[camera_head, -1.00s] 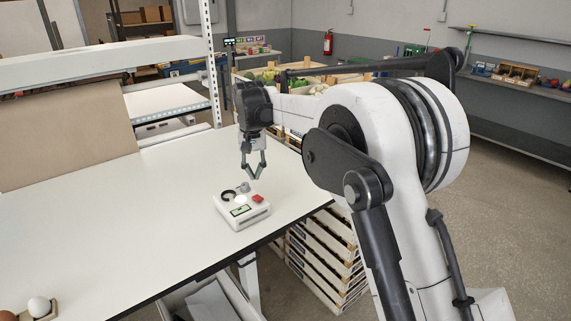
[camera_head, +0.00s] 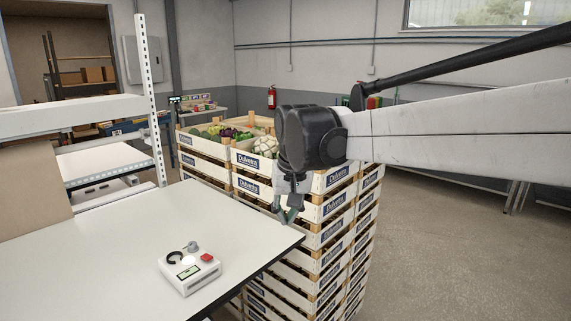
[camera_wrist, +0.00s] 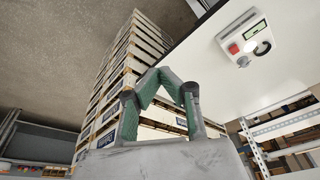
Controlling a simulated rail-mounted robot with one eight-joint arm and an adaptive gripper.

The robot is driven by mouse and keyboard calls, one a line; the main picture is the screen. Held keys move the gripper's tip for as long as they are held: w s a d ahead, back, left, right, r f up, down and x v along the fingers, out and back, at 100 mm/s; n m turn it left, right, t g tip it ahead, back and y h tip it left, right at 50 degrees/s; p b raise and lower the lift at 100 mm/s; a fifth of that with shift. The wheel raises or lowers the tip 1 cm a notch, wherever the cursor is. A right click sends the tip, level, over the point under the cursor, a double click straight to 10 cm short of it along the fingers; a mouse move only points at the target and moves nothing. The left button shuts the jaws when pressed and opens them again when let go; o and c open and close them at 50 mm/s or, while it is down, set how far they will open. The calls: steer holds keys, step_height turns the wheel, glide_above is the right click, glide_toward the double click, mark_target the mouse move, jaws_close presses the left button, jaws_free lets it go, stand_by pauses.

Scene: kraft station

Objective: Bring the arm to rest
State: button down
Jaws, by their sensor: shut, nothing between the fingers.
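My gripper (camera_head: 289,217) hangs at the table's right corner, in front of the stacked crates in the head view. In the wrist view my gripper (camera_wrist: 160,75) has its green fingers brought together at the tips, shut with nothing between them. My arm reaches in from the right of the head view. A white control box (camera_head: 189,272) with a red button, a small screen and a dark ring sits on the white table (camera_head: 130,235), apart from my gripper. The box also shows in the wrist view (camera_wrist: 244,38), at upper right.
Tall stacks of crates (camera_head: 308,213) with vegetables on top stand close behind my gripper. A metal shelf frame (camera_head: 151,100) stands on the left, beside a brown panel (camera_head: 30,165). Open floor (camera_head: 460,260) lies to the right.

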steer(key=s+d+f+m+t+b, duration=0.1)
steer(key=s+d+f+t+b, duration=0.15)
steer(key=s+d, duration=1.1)
steer(key=s+d+f+t, duration=0.1)
steer(key=s+d+f, duration=0.2)
steer(key=s+f, duration=0.1)
steer(key=s+d+f+m+t+h, duration=0.1)
steer(key=s+d+f, duration=0.2)
steer(key=s, duration=0.4)
steer(key=shift+s+f, duration=0.3)
steer(key=shift+f, duration=0.4)
